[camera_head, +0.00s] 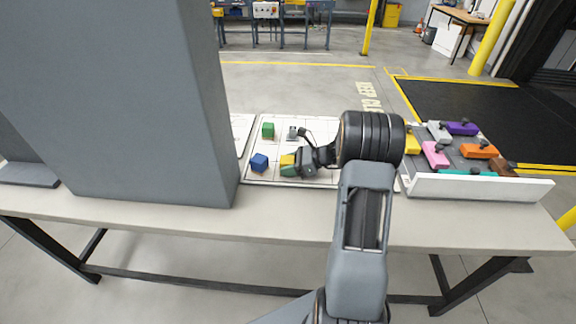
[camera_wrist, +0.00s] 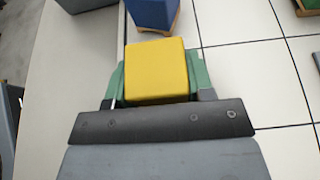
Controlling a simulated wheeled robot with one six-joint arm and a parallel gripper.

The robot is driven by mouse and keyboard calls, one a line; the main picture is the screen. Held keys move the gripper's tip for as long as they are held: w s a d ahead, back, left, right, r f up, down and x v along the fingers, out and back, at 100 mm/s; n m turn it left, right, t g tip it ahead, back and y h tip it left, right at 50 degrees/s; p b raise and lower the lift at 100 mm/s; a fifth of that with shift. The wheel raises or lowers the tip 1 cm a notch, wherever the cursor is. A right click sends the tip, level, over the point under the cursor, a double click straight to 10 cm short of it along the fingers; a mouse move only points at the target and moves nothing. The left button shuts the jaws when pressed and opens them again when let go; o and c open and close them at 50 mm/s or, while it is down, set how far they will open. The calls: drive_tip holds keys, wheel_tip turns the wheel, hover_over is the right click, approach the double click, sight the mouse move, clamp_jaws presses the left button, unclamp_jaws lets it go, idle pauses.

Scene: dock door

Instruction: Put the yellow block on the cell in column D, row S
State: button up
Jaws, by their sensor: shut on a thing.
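The yellow block (camera_wrist: 156,70) is held between the green-padded fingers of my gripper (camera_wrist: 158,78) in the wrist view. In the head view the yellow block (camera_head: 287,165) shows at the left end of my gripper (camera_head: 290,166), over the white gridded board (camera_head: 335,130). Whether the block touches the board is unclear. A blue block (camera_head: 259,162) is just left of it on the board and shows at the top of the wrist view (camera_wrist: 153,12). A green block (camera_head: 268,130) is farther back. Column and row labels are not readable, and my arm hides part of the board.
A tray (camera_head: 480,188) with a white front wall stands at the right, holding several coloured knobbed pieces. A large grey column (camera_head: 150,100) rises at the left of the table (camera_head: 290,222). A small grey item (camera_head: 292,133) is at the board's back.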

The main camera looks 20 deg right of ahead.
drive_tip(key=o, duration=0.9)
drive_tip(key=shift+f, duration=0.1)
drive_tip(key=shift+r, duration=0.2)
drive_tip(key=v, duration=1.1)
drive_tip(key=shift+d+r+p, duration=0.1)
drive_tip(key=shift+r+p, duration=0.05)
drive_tip(key=shift+p, duration=0.15)
drive_tip(key=s+a+r+n+g+h, duration=0.2)
drive_tip(key=s+a+n+g+h, duration=0.15)
drive_tip(key=a+n, duration=0.35)
drive_tip(key=s+a+r+n+g+h, duration=0.1)
drive_tip(key=s+a+n+g+h, duration=0.2)
drive_tip(key=a, duration=0.5)
drive_tip(key=s+a+n+t+h, duration=0.1)
drive_tip(key=s+n, duration=0.2)
drive_tip(key=n, duration=0.1)
drive_tip(key=s+a+n+h, duration=0.2)
drive_tip(key=s+n, duration=0.2)
drive_tip(key=n, duration=0.1)
drive_tip(key=s+a+n+t+h, duration=0.1)
drive_tip(key=s+n+h, duration=0.1)
drive_tip(key=s+n, duration=0.1)
drive_tip(key=shift+s+a+r+n+t, duration=0.15)
drive_tip(key=shift+a+r+n+t, duration=0.2)
drive_tip(key=shift+n, duration=0.55)
